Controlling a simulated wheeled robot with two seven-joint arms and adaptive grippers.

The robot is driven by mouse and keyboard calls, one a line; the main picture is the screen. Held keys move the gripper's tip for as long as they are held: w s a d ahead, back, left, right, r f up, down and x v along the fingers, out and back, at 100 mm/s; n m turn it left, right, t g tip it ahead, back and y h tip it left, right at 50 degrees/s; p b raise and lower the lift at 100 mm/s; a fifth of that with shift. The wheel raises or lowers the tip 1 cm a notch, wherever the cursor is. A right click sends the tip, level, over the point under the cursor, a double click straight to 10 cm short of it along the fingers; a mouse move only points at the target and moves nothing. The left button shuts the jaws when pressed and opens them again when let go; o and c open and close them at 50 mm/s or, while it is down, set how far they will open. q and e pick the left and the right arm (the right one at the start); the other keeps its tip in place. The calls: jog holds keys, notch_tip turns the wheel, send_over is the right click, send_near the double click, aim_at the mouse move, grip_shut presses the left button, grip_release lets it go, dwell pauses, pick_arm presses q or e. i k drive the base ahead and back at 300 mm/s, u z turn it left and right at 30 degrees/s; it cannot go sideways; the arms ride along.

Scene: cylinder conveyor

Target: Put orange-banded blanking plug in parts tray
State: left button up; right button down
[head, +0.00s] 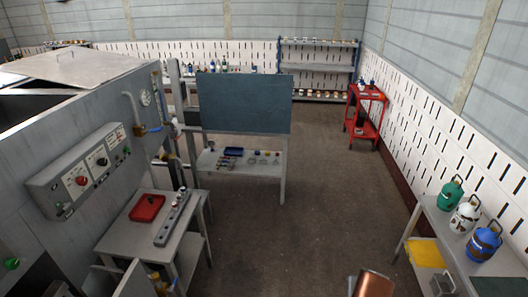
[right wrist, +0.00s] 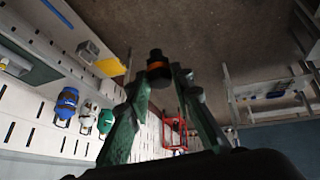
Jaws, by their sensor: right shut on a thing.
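The orange-banded blanking plug (right wrist: 158,66) is dark with an orange band and shows at the fingertips in the right wrist view. My right gripper (right wrist: 160,75) is shut on it, with green fingers either side, and holds it up above the floor. A red tray (head: 135,216) lies on a small grey table at the left of the head view, with a small dark thing in it. A blue tray (head: 233,151) stands on the bench farther back. I cannot tell from the pictures which is the parts tray. My left gripper is in neither view.
A grey rail with several fittings (head: 168,232) lies right of the red tray. Green, white and blue canisters (head: 485,243) stand on the right bench. The middle floor (head: 310,215) is clear.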

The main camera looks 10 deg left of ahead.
aim_at(144, 214)
jog(key=i, duration=2.25)
jog(key=u, duration=3.35)
jog(key=i, duration=1)
